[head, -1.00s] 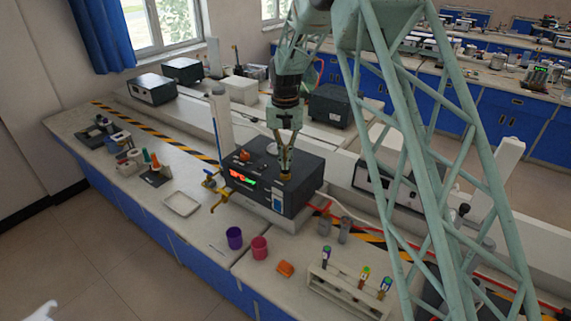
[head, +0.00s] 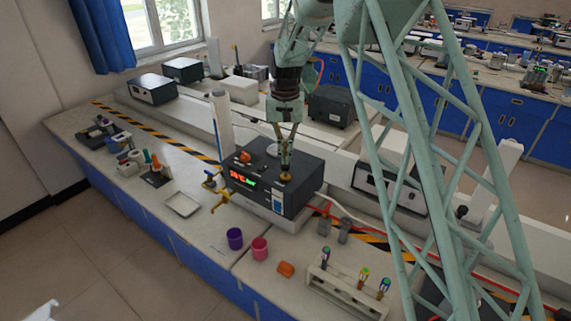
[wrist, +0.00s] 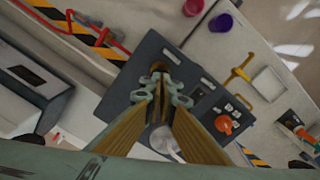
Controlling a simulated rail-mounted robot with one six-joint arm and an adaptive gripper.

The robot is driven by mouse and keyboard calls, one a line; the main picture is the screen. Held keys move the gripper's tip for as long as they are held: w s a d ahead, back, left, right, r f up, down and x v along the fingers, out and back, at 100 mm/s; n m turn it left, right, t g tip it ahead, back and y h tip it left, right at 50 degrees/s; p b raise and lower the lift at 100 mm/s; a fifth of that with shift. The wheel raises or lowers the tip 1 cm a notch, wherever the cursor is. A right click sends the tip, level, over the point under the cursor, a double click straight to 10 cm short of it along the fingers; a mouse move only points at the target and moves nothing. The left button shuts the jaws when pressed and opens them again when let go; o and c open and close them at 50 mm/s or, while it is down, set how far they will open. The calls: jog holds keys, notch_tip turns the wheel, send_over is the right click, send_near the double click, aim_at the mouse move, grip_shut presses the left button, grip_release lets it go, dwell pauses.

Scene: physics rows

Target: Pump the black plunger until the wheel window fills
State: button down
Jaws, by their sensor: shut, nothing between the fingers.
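The black box-shaped device (head: 250,190) stands on the bench with a lit red and green display (head: 243,180) on its front. A small brass-coloured knob (head: 286,177) sits on its top near the right front corner; it also shows in the wrist view (wrist: 160,67). I cannot tell whether it belongs to the black plunger. My gripper (head: 286,166) points down just above this knob, fingertips together and empty; contact is unclear. In the wrist view the fingertips (wrist: 158,88) overlap the knob's near side.
An orange knob (head: 245,156) and a pale round disc are also on the device's top. Yellow taps (head: 221,199), a purple cup (head: 235,238), a pink cup (head: 260,248) and a tube rack (head: 340,292) stand in front. A white column (head: 222,121) rises behind.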

jog(key=shift+r, duration=0.4)
jog(key=shift+r, duration=0.1)
dwell(0.4)
jog(key=shift+r+p, duration=1.2)
jog(key=shift+r, duration=1.25)
